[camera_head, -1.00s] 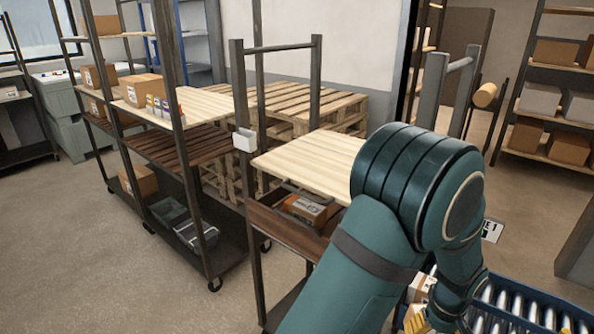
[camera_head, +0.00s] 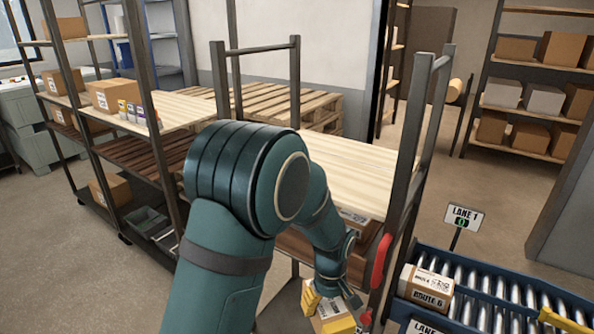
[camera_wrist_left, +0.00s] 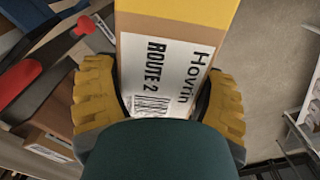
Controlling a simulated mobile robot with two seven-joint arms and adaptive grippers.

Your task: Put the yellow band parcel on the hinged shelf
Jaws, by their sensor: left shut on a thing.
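My left gripper (camera_head: 335,306) is shut on the yellow band parcel (camera_wrist_left: 165,75), low beside the near rack. In the left wrist view its ribbed yellow fingers close on both sides of the parcel. The parcel is cardboard with a yellow band at its far end and a white label reading "Hovrin" and "ROUTE 2". In the head view it shows partly (camera_head: 328,307) below the wrist. A pale wooden shelf (camera_head: 350,180) tops the near rack, partly behind my arm; I cannot tell whether it is the hinged one. My right gripper is not in view.
A red handle (camera_head: 380,262) is by the rack's front post, close to my left gripper. A roller conveyor (camera_head: 490,300) bears a "ROUTE 6" box (camera_head: 427,287) at right. Another rack (camera_head: 185,108) with a pale shelf stands left. The near pale shelf's visible top is clear.

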